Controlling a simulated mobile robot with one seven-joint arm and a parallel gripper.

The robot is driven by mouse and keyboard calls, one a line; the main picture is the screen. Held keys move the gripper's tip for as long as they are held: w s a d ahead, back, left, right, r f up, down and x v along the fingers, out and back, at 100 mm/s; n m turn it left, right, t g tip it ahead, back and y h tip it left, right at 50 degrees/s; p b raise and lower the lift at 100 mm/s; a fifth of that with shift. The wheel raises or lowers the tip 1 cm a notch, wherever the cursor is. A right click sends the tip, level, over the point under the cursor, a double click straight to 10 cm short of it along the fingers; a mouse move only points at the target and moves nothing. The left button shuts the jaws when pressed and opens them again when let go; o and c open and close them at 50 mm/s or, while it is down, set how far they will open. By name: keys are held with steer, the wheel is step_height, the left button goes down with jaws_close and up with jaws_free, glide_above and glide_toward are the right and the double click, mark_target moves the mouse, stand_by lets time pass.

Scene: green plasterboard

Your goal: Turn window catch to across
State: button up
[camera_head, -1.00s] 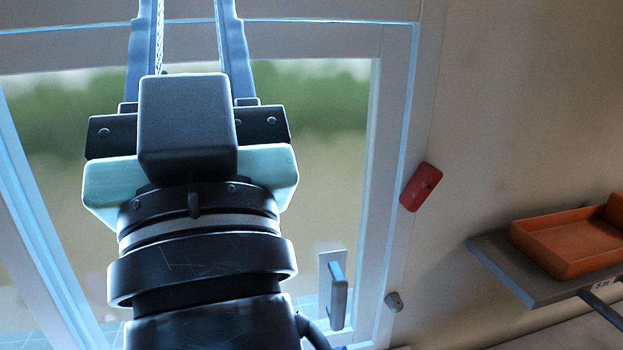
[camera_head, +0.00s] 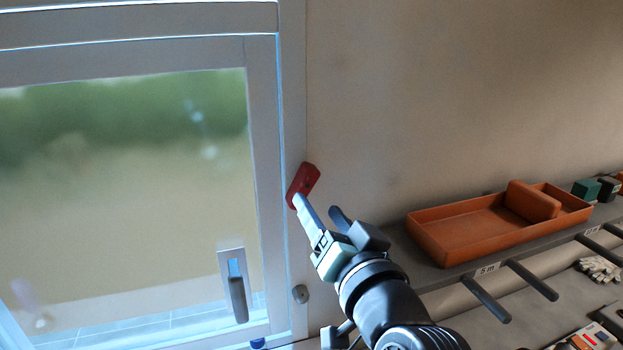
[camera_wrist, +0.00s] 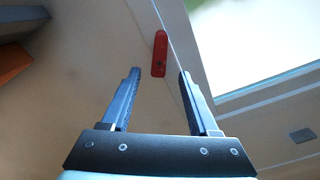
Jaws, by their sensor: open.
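The window catch (camera_head: 303,185) is a small flat red bar at the right edge of the window frame (camera_head: 268,180). It is tilted, its top leaning right in the head view. My gripper (camera_head: 317,207) is open, with its fingertips close below the catch; one fingertip overlaps its lower end in this view. In the wrist view the catch (camera_wrist: 160,53) lies ahead of the gap between the two fingers (camera_wrist: 158,73), nothing between them. I cannot tell whether a finger touches it.
A grey lever handle (camera_head: 236,285) is on the window's lower right. At right, a shelf (camera_head: 415,262) bears an orange tray (camera_head: 450,247), with dark pegs (camera_head: 532,280) below. The wall above is bare.

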mark_target(306, 188)
steer(key=p+x, duration=0.2)
steer(key=x, duration=0.5)
steer(key=shift+w, duration=0.4)
steer(key=shift+c, duration=0.3)
jaws_close()
